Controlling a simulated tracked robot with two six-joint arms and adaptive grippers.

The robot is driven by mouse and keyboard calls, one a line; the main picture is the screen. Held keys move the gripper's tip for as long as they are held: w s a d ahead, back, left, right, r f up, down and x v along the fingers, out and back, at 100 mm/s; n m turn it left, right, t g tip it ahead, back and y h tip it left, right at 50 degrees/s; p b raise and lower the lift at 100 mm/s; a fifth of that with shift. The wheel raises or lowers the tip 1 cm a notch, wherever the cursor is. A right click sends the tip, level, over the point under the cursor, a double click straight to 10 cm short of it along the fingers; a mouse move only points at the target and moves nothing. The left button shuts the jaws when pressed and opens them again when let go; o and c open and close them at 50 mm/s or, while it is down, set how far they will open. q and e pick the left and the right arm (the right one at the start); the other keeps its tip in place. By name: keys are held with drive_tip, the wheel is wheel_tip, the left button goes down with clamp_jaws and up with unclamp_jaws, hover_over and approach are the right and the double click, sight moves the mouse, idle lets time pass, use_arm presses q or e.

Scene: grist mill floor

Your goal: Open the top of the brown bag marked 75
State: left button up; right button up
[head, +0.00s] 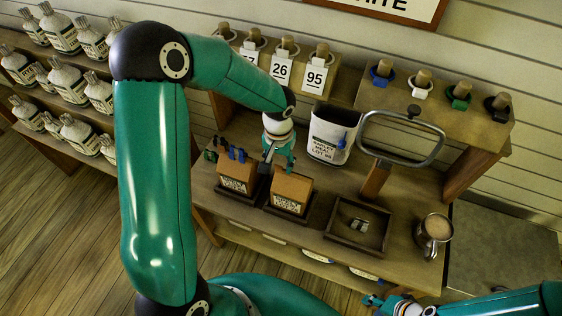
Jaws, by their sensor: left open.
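Two brown bags stand side by side in dark trays on the wooden bench. The left brown bag (236,184) has blue clips (236,154) at its top. The right brown bag (291,193) has a flat-looking top with no clip that I can see. Both have pale labels; the lot numbers are too small to read, so I cannot tell which is marked 75. My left gripper (278,162) is open, pointing down just above and behind the right brown bag; I cannot tell whether it touches it. My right gripper (377,301) is at the bottom edge, away from the bags, its fingers unclear.
A white bag (327,137) with a blue clip stands behind. A grey hoop (440,150) on a wooden post, a dark tray (345,240) with a small metal item, and a mug (435,236) are to the right. Coloured rings on pegs line the back shelf (440,107).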

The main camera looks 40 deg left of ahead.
use_arm(q)
clamp_jaws()
